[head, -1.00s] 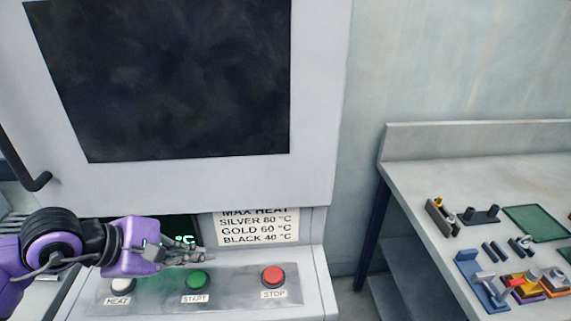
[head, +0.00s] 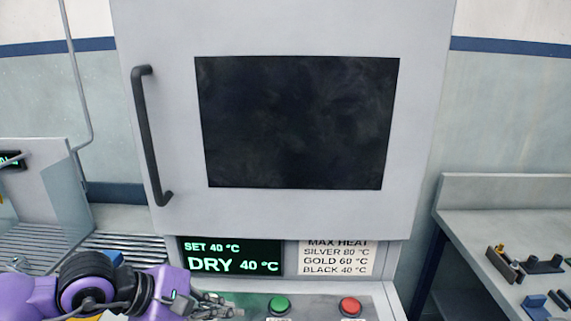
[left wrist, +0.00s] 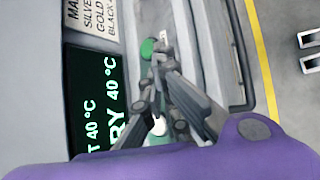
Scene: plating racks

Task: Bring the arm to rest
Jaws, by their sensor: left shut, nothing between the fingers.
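My left gripper (head: 222,307) is shut and empty at the bottom of the head view, in front of the machine's control panel. Its purple arm comes in from the lower left. In the left wrist view the closed fingers (left wrist: 160,55) point toward the green START button (left wrist: 147,46). I cannot tell whether they touch it. In the head view the green button (head: 279,304) shows just right of the fingertips, with the red STOP button (head: 349,306) farther right. The HEAT button is hidden in the head view. My right gripper is not in view.
The machine's door (head: 290,215) is closed, with a black handle (head: 150,135). The display (head: 232,257) reads SET 40 °C, DRY 40 °C. A workbench (head: 480,215) with small parts stands at right. A slatted rack (head: 125,243) lies at left.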

